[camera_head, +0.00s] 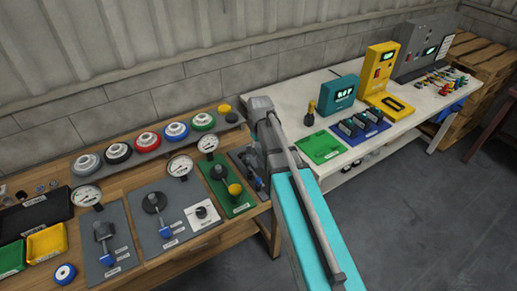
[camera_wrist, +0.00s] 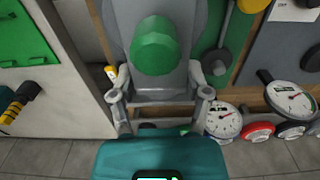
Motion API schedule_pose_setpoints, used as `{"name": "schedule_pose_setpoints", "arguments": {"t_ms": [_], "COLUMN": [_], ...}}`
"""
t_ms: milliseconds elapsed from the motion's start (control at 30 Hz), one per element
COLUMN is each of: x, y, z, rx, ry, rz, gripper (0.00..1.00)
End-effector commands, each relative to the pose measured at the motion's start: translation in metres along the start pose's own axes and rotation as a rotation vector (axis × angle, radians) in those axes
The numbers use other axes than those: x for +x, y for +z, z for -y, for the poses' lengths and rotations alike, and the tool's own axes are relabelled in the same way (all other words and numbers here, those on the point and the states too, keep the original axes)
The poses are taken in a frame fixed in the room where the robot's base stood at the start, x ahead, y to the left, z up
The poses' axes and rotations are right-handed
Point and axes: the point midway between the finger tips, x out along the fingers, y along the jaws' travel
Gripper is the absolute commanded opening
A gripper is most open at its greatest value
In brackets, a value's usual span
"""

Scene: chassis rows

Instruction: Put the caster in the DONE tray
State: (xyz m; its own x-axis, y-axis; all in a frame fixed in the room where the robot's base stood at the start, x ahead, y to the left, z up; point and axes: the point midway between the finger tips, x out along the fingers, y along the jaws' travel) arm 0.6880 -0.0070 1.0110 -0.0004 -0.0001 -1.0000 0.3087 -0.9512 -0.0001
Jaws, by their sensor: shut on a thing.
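My gripper (camera_wrist: 155,72) is shut on a green cylindrical part (camera_wrist: 155,45), seen end-on in the wrist view. The rest of this part is hidden, so I cannot tell for sure that it is the caster. Behind it are a grey panel and the green panel at the bench's right end. In the head view my grey and cyan arm hides the gripper and the part. A green tray (camera_head: 322,147) with a small label lies on the white table, to the right of my arm. It also shows in the wrist view (camera_wrist: 25,38); its label is too small to read.
A blue tray (camera_head: 377,139) of dark parts, a yellow-and-black upright object (camera_head: 310,113), a teal device (camera_head: 341,93) and a yellow device (camera_head: 381,68) stand near the green tray. Gauges, panels and wheels crowd the wooden bench (camera_head: 215,238). The floor in front is clear.

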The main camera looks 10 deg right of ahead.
Motion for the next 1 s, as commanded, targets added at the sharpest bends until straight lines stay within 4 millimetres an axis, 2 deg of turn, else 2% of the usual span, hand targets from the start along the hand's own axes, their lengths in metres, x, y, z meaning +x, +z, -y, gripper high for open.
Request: {"name": "schedule_pose_setpoints", "arguments": {"t_ms": [400,1000], "x": [-0.018,-0.019], "y": [0.000,0.000], "z": [0.000,0.000], "rx": [0.000,0.000], "ry": [0.000,0.000], "rz": [0.000,0.000], "gripper": [0.01,0.01]}}
